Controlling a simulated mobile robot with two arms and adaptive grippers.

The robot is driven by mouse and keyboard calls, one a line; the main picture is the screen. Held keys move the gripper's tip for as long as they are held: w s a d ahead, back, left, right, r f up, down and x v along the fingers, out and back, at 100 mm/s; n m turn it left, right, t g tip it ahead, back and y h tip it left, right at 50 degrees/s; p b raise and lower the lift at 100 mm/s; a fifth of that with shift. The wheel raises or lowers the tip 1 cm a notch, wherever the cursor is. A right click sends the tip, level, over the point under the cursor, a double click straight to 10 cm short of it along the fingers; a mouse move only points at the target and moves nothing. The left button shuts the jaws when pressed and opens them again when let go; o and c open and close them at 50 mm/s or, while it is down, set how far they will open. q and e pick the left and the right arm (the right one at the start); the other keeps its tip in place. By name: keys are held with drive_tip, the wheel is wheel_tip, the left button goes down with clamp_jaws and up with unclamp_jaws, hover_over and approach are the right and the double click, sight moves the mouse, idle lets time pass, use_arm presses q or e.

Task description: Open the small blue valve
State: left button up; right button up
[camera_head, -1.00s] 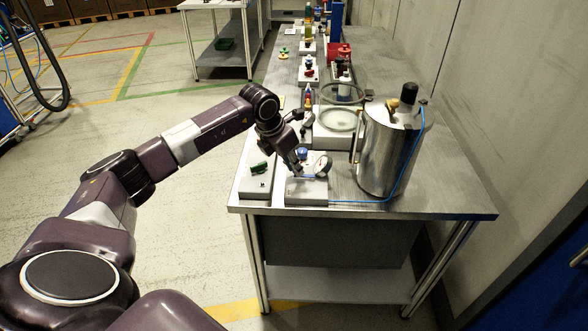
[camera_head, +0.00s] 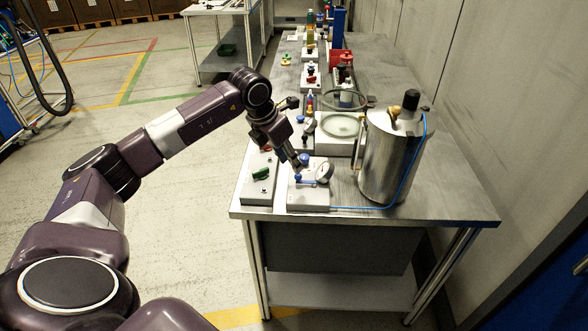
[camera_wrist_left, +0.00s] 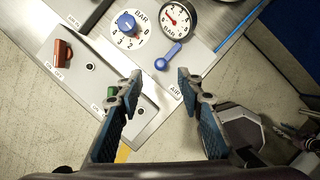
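The small blue valve (camera_wrist_left: 168,56) is a short blue lever beside the AIR label in the left wrist view, lying at a slant on a grey-white panel. In the head view the same valve (camera_head: 304,179) sits on the front box below a blue knob. My left gripper (camera_wrist_left: 158,88) is open, with nothing between its fingers. The blue lever shows beyond the gap between the fingertips, apart from them. In the head view the left gripper (camera_head: 294,162) points down over the box by the knob. My right gripper is in neither view.
The blue BAR knob (camera_wrist_left: 127,23) and a pressure gauge (camera_wrist_left: 177,17) are close to the valve. A box with a red handle (camera_wrist_left: 62,54) and a green handle (camera_wrist_left: 112,92) stands alongside. A steel pot (camera_head: 388,158) stands right of the box. The table's front edge is clear.

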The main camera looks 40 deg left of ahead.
use_arm(q)
drive_tip(key=v, duration=0.6)
idle(0.3)
